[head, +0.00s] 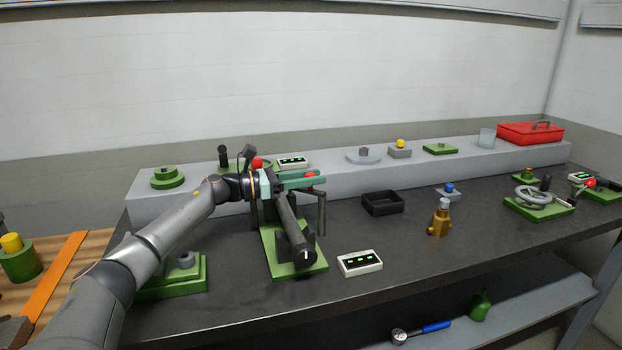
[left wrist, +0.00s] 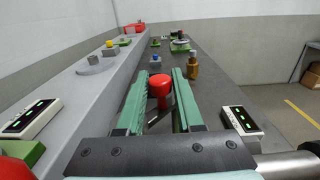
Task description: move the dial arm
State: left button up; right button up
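My left gripper (head: 300,180), with two green fingers, reaches over a device on a green base plate (head: 283,262) near the front of the bench. The device has a thick grey cylinder (head: 294,236) with a white mark on its dark end; I take it to be the dial-arm device. A red knob (head: 310,175) shows at the fingers. In the left wrist view the red knob (left wrist: 159,87) lies between the finger ends, with a dark rod below it. I cannot tell whether the fingers touch it. The arm hides part of the device. My right gripper is not in view.
A white box with green lights (head: 360,263) stands right of the base plate. Further right are a black tray (head: 382,203) and a brass fitting (head: 440,218). A raised grey ledge (head: 330,180) with several small fixtures runs along the back. The front middle of the bench is mostly clear.

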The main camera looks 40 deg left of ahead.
pick_arm(q)
jog(key=o, duration=0.4)
jog(key=shift+c, duration=0.2)
jog(key=b+v, duration=0.1)
jog(key=v, duration=0.6)
jog(key=shift+f+b, duration=0.2)
jog(key=shift+b, duration=0.2)
jog(key=v, duration=0.5)
jog(key=shift+s+a+r+b, duration=0.1)
jog(key=shift+s+r+b, duration=0.1)
jog(key=shift+s+b, duration=0.1)
